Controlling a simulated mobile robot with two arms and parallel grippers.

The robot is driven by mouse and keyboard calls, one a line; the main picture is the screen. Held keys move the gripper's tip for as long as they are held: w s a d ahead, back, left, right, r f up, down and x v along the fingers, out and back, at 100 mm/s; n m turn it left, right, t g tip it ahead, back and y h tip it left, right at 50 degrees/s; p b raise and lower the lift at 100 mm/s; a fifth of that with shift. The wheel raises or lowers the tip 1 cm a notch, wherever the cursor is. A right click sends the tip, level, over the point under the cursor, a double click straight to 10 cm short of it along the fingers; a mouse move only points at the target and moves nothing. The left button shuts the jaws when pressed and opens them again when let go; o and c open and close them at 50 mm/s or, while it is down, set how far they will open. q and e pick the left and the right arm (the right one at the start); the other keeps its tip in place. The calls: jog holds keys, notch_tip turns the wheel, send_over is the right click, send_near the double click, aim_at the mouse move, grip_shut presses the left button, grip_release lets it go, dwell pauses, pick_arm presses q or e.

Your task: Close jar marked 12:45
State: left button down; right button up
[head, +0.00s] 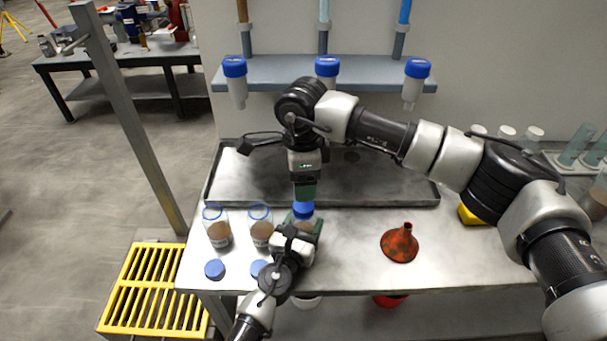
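Three clear jars with brown contents stand in a row near the table's front left. The left jar (217,230) and middle jar (260,228) have open tops. The right jar (301,226) has a blue lid (303,209) at its top; whether it is seated is unclear. My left gripper (305,228) has its green fingers on both sides of the right jar and appears shut on it. My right gripper (305,197) points down directly above that lid; its finger gap is not visible. Two loose blue lids (214,269) (259,267) lie in front of the other jars. Time marks are too small to read.
An orange-red funnel (400,243) stands on the table to the right. A shallow metal tray (385,190) lies behind the jars, under a shelf (285,72) with three blue-capped bottles. A yellow object (470,215) sits partly behind my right arm. Clear tabletop surrounds the funnel.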

aim_at(304, 205)
jog(key=n, duration=0.4)
jog(key=shift+r, duration=0.1)
jog(key=n, duration=0.3)
jog(key=shift+d+r+n, duration=0.1)
jog(key=shift+n, duration=0.3)
jog(key=shift+f, duration=4)
